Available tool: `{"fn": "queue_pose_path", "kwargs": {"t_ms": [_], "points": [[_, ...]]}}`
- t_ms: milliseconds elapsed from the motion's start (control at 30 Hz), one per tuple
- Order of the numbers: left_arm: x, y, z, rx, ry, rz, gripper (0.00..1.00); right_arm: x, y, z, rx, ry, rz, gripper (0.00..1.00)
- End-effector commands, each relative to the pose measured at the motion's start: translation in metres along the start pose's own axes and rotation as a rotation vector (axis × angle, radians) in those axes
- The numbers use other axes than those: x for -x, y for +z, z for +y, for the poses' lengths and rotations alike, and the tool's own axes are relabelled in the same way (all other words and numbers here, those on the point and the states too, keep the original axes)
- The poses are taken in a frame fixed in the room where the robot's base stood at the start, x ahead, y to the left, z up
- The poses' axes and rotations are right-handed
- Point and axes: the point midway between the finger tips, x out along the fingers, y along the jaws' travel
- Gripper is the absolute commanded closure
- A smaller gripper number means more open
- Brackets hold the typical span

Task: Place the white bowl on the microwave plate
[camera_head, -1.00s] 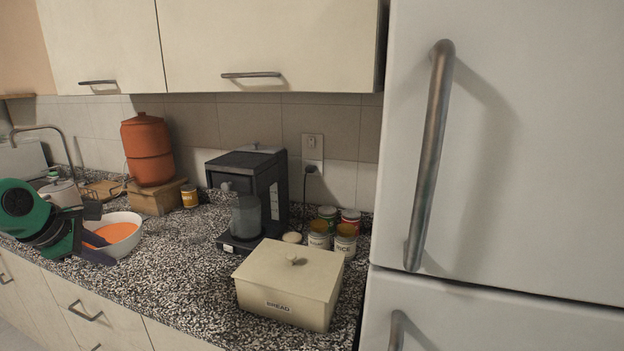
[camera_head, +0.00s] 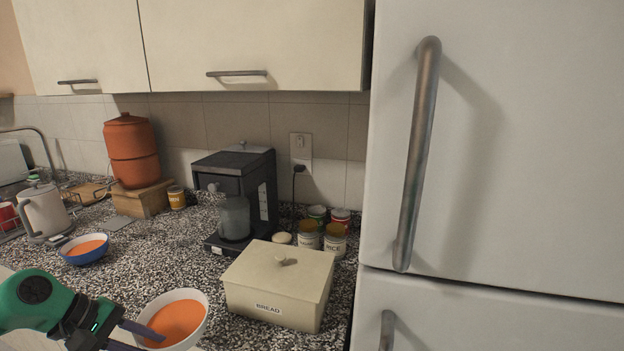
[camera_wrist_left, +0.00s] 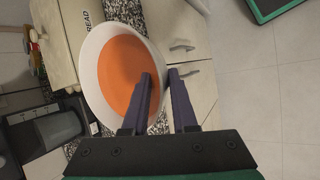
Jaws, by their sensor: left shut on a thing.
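The white bowl (camera_head: 199,333) holds orange contents and is at the bottom of the head view, in front of the bread box. My left gripper (camera_head: 139,337) is shut on the bowl's near left rim. In the left wrist view the bowl (camera_wrist_left: 91,67) is tilted in the picture, with its rim between the two fingers of the left gripper (camera_wrist_left: 158,80). The bowl appears held near the counter's front edge; its height above the counter is hard to tell. My right gripper is in neither view. No microwave or microwave plate is in view.
A bread box (camera_head: 280,283) stands right of the bowl, before a coffee machine (camera_head: 238,195) and several cans (camera_head: 309,236). A blue bowl (camera_head: 86,249) and a kettle (camera_head: 45,211) stand at the left. A white fridge (camera_head: 500,150) blocks the right side.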

Motion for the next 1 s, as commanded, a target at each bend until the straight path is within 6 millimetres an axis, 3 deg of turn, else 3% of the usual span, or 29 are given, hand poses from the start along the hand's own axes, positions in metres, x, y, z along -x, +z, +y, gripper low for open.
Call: {"fn": "queue_pose_path", "kwargs": {"t_ms": [300, 600, 667, 1000], "points": [[-0.08, 0.064, -0.038, -0.428, -0.142, -0.283, 1.0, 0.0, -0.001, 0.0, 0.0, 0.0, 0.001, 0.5], [-0.134, 0.105, -0.066, -0.72, -0.249, -0.47, 1.0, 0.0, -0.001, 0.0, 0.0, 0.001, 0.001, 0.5], [-0.143, 0.112, -0.071, -0.767, -0.267, -0.501, 1.0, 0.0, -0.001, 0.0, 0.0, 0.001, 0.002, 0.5], [-0.141, 0.11, -0.071, -0.761, -0.266, -0.495, 1.0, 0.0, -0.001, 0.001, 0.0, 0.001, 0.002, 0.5]]}}
